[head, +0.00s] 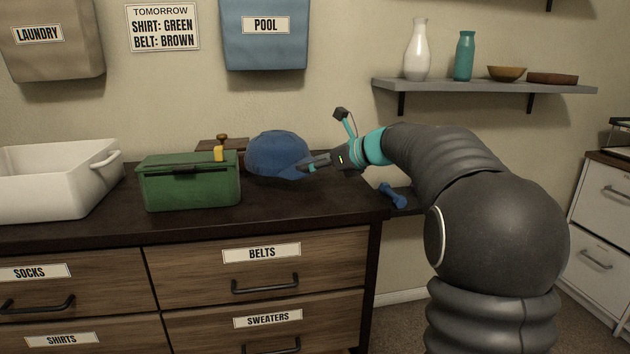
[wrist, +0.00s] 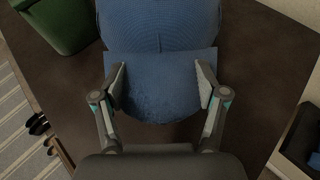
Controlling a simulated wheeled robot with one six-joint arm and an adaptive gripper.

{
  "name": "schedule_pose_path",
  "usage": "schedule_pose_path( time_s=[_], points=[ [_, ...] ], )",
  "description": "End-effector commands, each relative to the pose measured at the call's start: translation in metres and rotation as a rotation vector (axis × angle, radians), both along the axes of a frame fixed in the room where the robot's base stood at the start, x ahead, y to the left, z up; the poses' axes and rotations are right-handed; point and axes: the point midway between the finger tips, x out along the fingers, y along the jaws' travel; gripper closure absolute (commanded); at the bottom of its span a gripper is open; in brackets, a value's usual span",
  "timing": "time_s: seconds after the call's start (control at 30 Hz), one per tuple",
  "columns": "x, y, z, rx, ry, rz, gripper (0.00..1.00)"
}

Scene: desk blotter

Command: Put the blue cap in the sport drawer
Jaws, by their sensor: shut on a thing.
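The blue cap (head: 277,152) is at the right part of the dresser top, its brim toward my gripper. My gripper (head: 306,169) reaches it from the right and is shut on the brim. In the wrist view the two fingers (wrist: 162,88) press on either side of the blue cap (wrist: 160,75). I cannot tell whether the cap rests on the top or is slightly lifted. The dresser fronts carry labels for socks, belts (head: 262,275), shirts and sweaters (head: 267,325). All these drawers are closed. No drawer labelled sport is in view.
A green box (head: 190,188) stands left of the cap, with a white bin (head: 50,180) farther left. A wooden object (head: 222,145) is behind the box. A blue dumbbell (head: 393,196) lies right of the dresser. A wall shelf (head: 480,88) holds vases and bowls.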

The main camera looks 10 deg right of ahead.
Motion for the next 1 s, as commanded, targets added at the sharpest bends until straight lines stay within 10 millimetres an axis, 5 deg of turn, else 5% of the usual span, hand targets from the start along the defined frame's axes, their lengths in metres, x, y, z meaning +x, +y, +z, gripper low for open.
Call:
schedule_pose_path(
  time_s=[0.33, 0.73, 0.77, 0.8, 0.83, 1.0],
  points=[
    [0.0, 0.0, -0.038, 0.001, 0.003, -0.001, 0.64],
    [0.0, 0.0, -0.043, 0.001, 0.001, 0.0, 0.64],
    [0.0, 0.0, -0.043, 0.001, 0.001, 0.0, 0.2],
    [0.0, 0.0, -0.042, 0.0, 0.001, 0.0, 0.1],
    [0.0, 0.0, -0.042, 0.0, 0.001, 0.0, 0.03],
    [0.0, 0.0, -0.042, 0.0, 0.001, 0.0, 0.03]
  ],
)
